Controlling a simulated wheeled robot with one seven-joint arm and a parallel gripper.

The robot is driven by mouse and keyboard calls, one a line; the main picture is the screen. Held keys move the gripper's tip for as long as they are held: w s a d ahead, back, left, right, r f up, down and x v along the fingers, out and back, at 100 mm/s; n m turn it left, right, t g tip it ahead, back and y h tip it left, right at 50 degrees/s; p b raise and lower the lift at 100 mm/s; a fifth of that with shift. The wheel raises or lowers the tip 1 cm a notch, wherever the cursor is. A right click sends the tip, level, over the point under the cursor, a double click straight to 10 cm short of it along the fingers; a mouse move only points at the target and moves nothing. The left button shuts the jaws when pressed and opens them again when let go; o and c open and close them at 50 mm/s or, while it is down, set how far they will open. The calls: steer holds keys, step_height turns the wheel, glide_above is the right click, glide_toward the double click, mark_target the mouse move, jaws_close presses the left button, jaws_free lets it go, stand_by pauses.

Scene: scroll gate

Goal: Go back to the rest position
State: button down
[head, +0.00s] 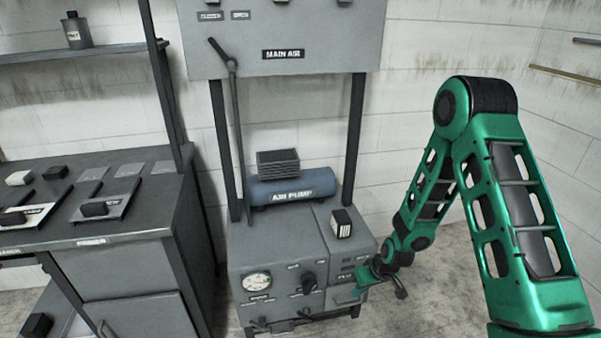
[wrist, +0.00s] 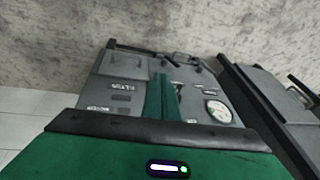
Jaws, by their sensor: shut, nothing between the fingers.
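My green arm reaches down from the right in the head view. My gripper (head: 364,282) is low at the right front edge of the grey air pump cabinet (head: 285,245). In the wrist view my gripper (wrist: 160,97) shows as green fingers close together, with nothing between them. The cabinet front lies beyond them, with a round gauge (wrist: 218,110) to their right. I cannot tell whether the fingers touch the cabinet.
A blue air pump tank (head: 292,187) and a small dark block (head: 341,223) sit on the cabinet. A tall lever (head: 232,120) stands at its left. A dark workbench (head: 140,205) is at left. The floor (head: 420,305) right of the cabinet has some room.

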steer(key=s+d+r+m+h, duration=0.1)
steer(key=s+d+r, duration=0.2)
steer(key=d+r, duration=0.4)
steer(key=s+d+r+m+g+h, duration=0.1)
steer(key=s+d+r+m, duration=0.15)
steer(key=d+r, duration=0.45)
steer(key=s+d+r+m+h, duration=0.1)
steer(key=s+d+r, duration=0.3)
steer(key=r, duration=0.6)
steer(key=s+d+r+m, duration=0.1)
steer(key=s+r+m, duration=0.1)
steer(key=s+r, duration=0.2)
steer(key=s+d+r+m+g, duration=0.1)
steer(key=s+r, duration=0.4)
steer(key=s, duration=0.6)
steer(key=s+d+r+m, duration=0.2)
steer(key=s+r, duration=0.2)
steer(key=s, duration=0.4)
steer(key=shift+r+m+g, duration=0.15)
steer(key=shift+m+g, duration=0.2)
steer(key=shift+g, duration=0.05)
steer(key=shift+s, duration=0.1)
steer(key=shift+w+f, duration=0.25)
steer(key=shift+w, duration=0.4)
